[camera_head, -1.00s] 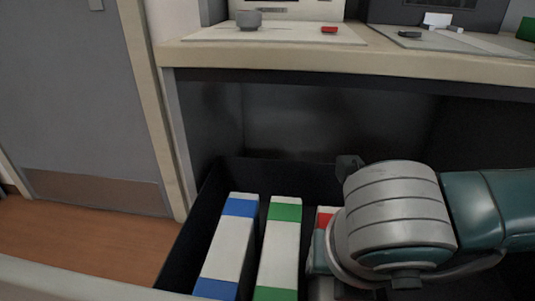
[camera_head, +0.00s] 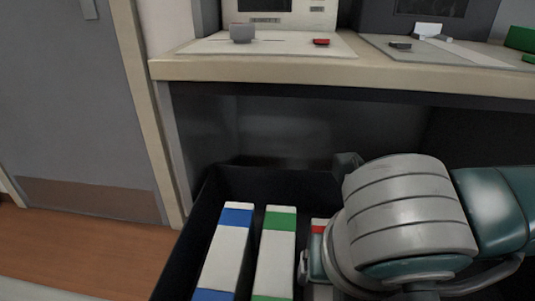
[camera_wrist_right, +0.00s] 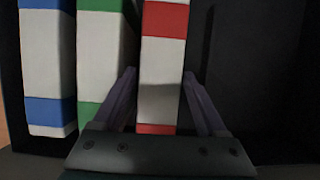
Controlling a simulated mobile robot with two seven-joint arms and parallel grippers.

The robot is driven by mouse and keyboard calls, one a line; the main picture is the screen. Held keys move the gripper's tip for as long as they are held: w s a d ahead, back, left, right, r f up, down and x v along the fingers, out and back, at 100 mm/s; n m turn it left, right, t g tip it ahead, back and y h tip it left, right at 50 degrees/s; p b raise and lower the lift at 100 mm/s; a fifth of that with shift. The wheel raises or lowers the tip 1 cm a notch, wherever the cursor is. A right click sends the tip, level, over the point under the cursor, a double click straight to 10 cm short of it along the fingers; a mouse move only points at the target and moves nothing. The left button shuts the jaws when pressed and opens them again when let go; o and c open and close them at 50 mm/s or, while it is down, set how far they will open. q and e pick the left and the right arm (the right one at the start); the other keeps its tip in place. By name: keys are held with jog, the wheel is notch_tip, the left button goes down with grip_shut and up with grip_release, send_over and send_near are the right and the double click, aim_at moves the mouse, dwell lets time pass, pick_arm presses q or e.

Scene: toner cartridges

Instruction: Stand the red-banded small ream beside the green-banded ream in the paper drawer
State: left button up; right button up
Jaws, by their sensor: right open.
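The red-banded small ream (camera_wrist_right: 162,65) stands in the paper drawer, right of the green-banded ream (camera_wrist_right: 102,55) with a narrow gap between them. In the head view only its top corner (camera_head: 319,227) shows; my right arm hides the rest. The green-banded ream also shows in the head view (camera_head: 276,250). My right gripper (camera_wrist_right: 160,80) is open, with one finger on each side of the red-banded ream; I cannot tell whether they touch it. The paper drawer (camera_head: 285,183) is open and dark. My left gripper is not in view.
A blue-banded ream (camera_head: 228,252) stands left of the green-banded one. The drawer floor right of the red-banded ream is dark and bare. A counter (camera_head: 340,70) with machines and small items overhangs behind the drawer. A grey door (camera_head: 75,110) is at left.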

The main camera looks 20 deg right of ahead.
jog(key=p+v, duration=0.2)
jog(key=v, duration=0.6)
jog(key=shift+r, duration=0.1)
